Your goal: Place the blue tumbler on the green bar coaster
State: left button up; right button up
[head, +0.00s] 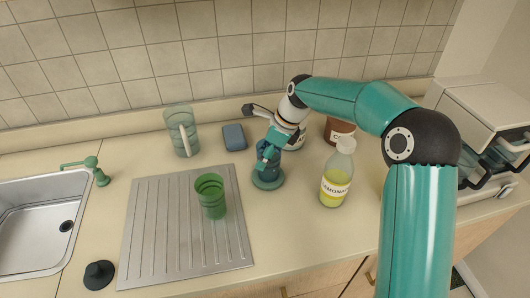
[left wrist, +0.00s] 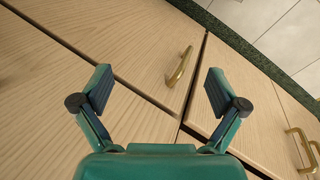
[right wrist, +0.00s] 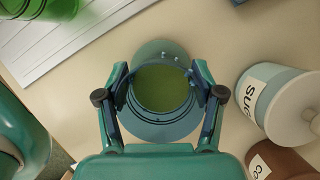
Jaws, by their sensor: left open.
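The blue tumbler (right wrist: 160,125) is upright between the fingers of my right gripper (right wrist: 163,93), which touch both its sides. In the head view the tumbler (head: 270,168) is partly covered by my right gripper (head: 268,155). A teal-green disc, the coaster (head: 268,181), shows around the tumbler's foot. Green shows through the tumbler's bottom in the right wrist view. The tumbler looks to be over the coaster, but I cannot tell whether it rests on it. My left gripper (left wrist: 158,92) is open and empty, facing cabinet doors, outside the head view.
A green tumbler (head: 210,196) stands on the ribbed drainboard (head: 160,235). A pitcher (head: 181,130), a blue sponge (head: 234,137), a lemonade bottle (head: 336,180), a sugar jar (right wrist: 280,105) and a brown jar (head: 338,127) stand around. The sink (head: 35,225) is left.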

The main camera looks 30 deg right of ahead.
jog(key=o, duration=0.3)
jog(key=shift+o, duration=0.2)
jog(key=v, duration=1.2)
jog(key=shift+r, duration=0.25)
jog(key=shift+a, duration=0.1)
